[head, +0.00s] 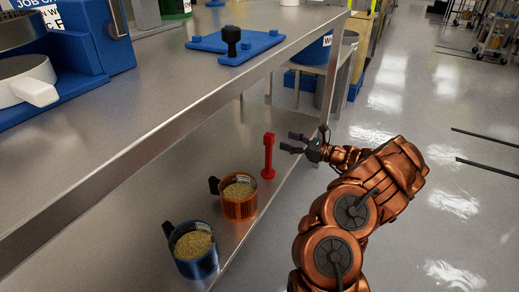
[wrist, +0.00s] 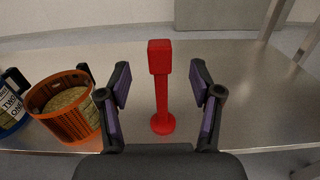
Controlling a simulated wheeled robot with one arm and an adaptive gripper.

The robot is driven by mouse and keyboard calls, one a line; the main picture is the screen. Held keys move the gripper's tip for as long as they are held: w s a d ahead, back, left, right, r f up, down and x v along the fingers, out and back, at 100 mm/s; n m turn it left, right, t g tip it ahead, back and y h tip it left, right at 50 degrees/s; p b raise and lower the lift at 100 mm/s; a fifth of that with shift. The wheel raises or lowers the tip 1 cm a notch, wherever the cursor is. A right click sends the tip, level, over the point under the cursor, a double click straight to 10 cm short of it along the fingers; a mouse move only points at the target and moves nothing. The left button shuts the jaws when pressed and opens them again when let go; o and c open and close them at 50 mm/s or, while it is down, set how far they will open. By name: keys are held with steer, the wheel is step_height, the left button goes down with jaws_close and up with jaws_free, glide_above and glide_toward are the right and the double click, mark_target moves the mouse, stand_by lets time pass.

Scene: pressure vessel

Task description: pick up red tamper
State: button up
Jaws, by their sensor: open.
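The red tamper (head: 268,157) stands upright on the lower metal shelf, with a square top and a round foot. In the wrist view the red tamper (wrist: 161,86) is centred between and beyond the two fingers. My gripper (head: 290,143) is at the shelf's right end, just right of the tamper near its upper part. In the wrist view my gripper (wrist: 160,98) is open and empty, with purple pads on either side of the tamper's outline. I cannot tell whether the fingers reach around it.
An orange cup (head: 240,208) and a blue cup (head: 205,262), both filled with grains, stand on the lower shelf (head: 165,190) left of the tamper. The upper counter (head: 150,105) overhangs this shelf. A table leg (head: 331,75) rises behind. Open floor lies to the right.

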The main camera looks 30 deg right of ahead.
mark_target(273, 139)
steer(key=b+x, duration=0.1)
steer(key=x, duration=0.2)
steer(key=shift+w+a+f, duration=0.2)
steer(key=b+x, duration=0.1)
steer(key=f+b+x, duration=0.1)
steer(key=b+x, duration=0.1)
steer(key=shift+w+a, duration=0.2)
steer(key=shift+w, duration=0.05)
steer(key=shift+w+a+r, duration=0.2)
steer(key=shift+w+a, duration=0.05)
steer(key=shift+w, duration=0.25)
jaws_close()
